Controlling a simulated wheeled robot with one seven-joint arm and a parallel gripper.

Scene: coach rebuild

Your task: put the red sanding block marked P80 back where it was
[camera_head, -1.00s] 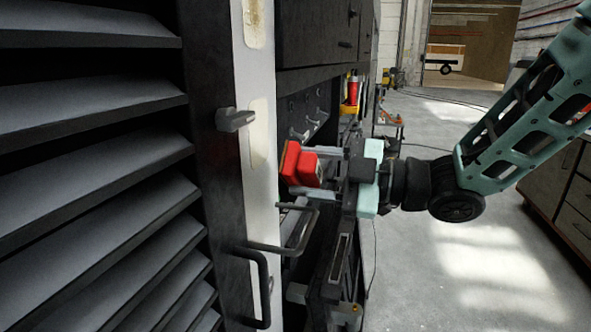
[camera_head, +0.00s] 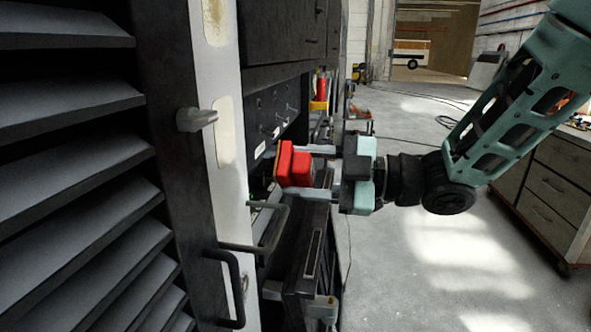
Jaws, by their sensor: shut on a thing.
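The red sanding block (camera_head: 299,168) is held out in front of the dark cabinet, at the middle of the view. My gripper (camera_head: 318,172) comes in from the right and is shut on the block, with a finger on either side of it. The block's marking cannot be read from here. The block shows next to the opening above the open drawer; I cannot tell whether it touches anything there.
A white post with a knob (camera_head: 196,119) and a louvred panel (camera_head: 60,160) stand close on the left. A dark drawer with a handle (camera_head: 270,232) is below the block. A red and yellow item (camera_head: 320,92) stands farther back.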

